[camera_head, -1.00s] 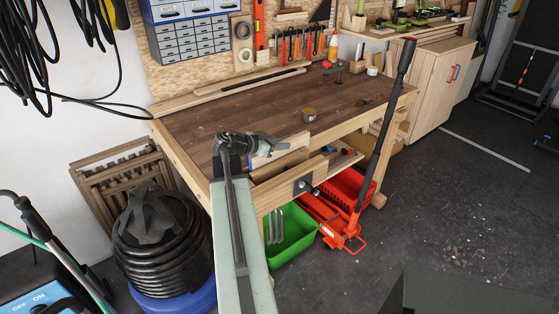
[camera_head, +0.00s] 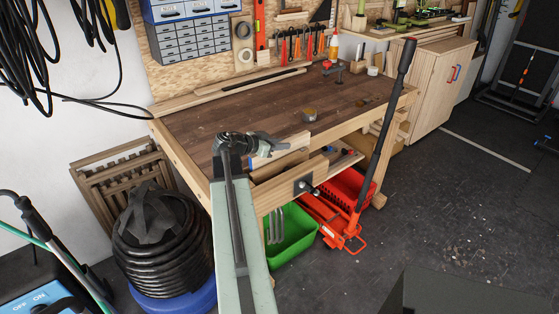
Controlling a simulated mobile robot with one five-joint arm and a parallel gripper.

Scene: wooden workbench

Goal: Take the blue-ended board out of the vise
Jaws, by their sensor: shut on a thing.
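A light wooden board (camera_head: 284,154) lies along the front edge of the workbench, at the vise. Its left end is mostly covered by my gripper, with only a trace of blue showing. The vise's wooden front jaw (camera_head: 288,186) stands in front of the board, with a dark metal screw fitting (camera_head: 305,186) on its face. My gripper (camera_head: 273,147) is at the left part of the board, shut on it. My arm hides part of the contact. I cannot tell whether the board's lower edge is still between the jaws.
The workbench top (camera_head: 220,120) is mostly clear, with a small round tin (camera_head: 310,115) on it. A green bin (camera_head: 290,243) and a red floor jack (camera_head: 338,222) with a tall dark handle (camera_head: 388,115) stand below and right of the vise.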

